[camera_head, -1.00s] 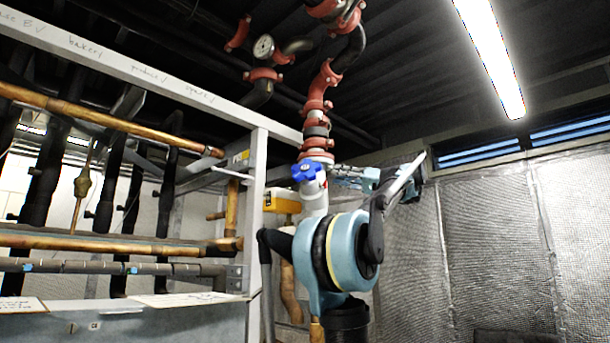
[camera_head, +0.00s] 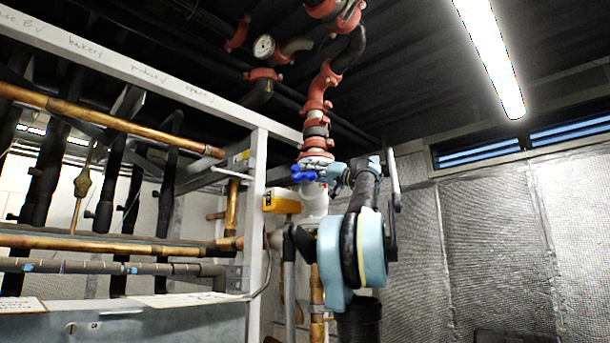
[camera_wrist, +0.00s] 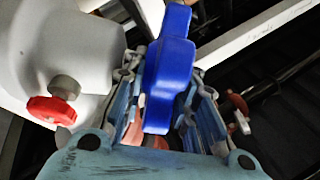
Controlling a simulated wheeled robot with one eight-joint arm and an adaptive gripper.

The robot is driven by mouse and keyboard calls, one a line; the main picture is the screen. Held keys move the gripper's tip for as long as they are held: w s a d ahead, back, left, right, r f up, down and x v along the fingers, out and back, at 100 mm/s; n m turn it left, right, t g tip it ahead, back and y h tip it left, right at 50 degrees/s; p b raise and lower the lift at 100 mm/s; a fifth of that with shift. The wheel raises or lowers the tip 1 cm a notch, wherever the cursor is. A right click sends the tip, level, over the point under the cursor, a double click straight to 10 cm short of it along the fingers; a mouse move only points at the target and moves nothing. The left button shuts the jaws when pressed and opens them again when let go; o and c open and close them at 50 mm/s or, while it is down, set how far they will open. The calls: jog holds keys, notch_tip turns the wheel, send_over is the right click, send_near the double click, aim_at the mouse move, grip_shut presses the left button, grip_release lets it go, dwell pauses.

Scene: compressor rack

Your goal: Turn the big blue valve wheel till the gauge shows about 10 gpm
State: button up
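The blue valve wheel (camera_head: 300,173) sits on the front of the vertical pipe, below the red couplings, in the head view. My gripper (camera_head: 324,173) reaches it from the right and covers part of it. In the wrist view the lobed blue wheel (camera_wrist: 170,72) stands between the two fingers of my gripper (camera_wrist: 165,105). The left finger is close beside it, and a narrow gap shows at the right finger, so the fingers look open around it. Contact is unclear. The round white gauge (camera_head: 264,47) hangs upper left among the pipes; its reading is too small to make out.
A grey metal frame (camera_head: 257,190) with copper pipes stands on the left. A yellow box (camera_head: 282,202) is just left of the valve pipe. In the wrist view a red knob (camera_wrist: 54,110) sits on the pale pipe body. Open room lies right, before the quilted wall (camera_head: 485,230).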

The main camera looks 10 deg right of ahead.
jog(key=shift+w+a+r, duration=0.25)
jog(key=shift+w+a, duration=0.15)
jog(key=shift+a, duration=0.15)
